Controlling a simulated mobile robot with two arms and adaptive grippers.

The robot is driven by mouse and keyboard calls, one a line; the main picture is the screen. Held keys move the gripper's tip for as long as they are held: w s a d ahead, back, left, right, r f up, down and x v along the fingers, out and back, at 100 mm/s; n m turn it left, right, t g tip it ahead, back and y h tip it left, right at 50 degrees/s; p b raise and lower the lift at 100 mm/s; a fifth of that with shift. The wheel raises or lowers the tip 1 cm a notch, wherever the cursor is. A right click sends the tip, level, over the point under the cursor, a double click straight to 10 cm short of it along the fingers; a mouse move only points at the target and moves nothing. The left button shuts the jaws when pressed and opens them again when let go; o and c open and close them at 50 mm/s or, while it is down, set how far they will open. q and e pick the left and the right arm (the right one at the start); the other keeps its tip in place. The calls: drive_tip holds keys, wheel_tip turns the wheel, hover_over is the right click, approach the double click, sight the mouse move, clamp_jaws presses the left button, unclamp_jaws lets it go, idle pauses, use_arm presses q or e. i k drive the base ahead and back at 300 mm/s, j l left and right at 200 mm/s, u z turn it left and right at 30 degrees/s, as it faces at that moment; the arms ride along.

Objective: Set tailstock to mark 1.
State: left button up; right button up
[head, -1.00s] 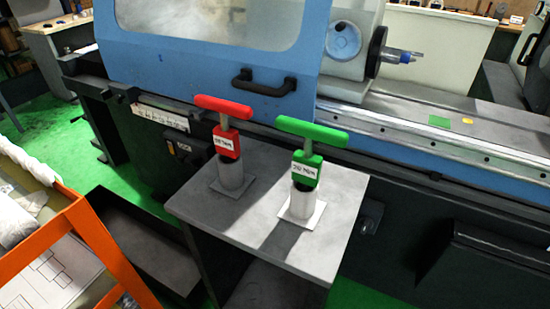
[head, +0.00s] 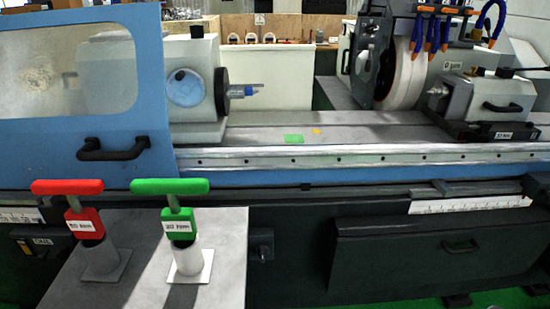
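The tailstock (head: 497,98) is the grey block with a dark handle at the right end of the machine bed, in the head view. A dark base with a small white label lies under its front. A white scale strip (head: 465,202) runs along the machine front below it; its markings are too small to read. A green mark (head: 293,138) and a yellow-orange mark (head: 316,131) lie on the bed, left of the grinding wheel (head: 407,75). I cannot tell which of these is mark 1. Neither of my grippers is in view.
A red T-handle tool (head: 67,187) and a green T-handle tool (head: 170,187) stand upright on a grey stand (head: 228,235) at the front left. A blue sliding door (head: 150,90) covers the bed's left part. Blue and orange hoses (head: 432,32) hang above the wheel.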

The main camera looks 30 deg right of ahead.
sight(506, 104)
drive_tip(key=z, duration=2.45)
drive_tip(key=i+l+u, duration=0.3)
drive_tip(key=i+l, duration=0.35)
drive_tip(key=i+l+u, duration=0.3)
drive_tip(key=i+l, duration=0.45)
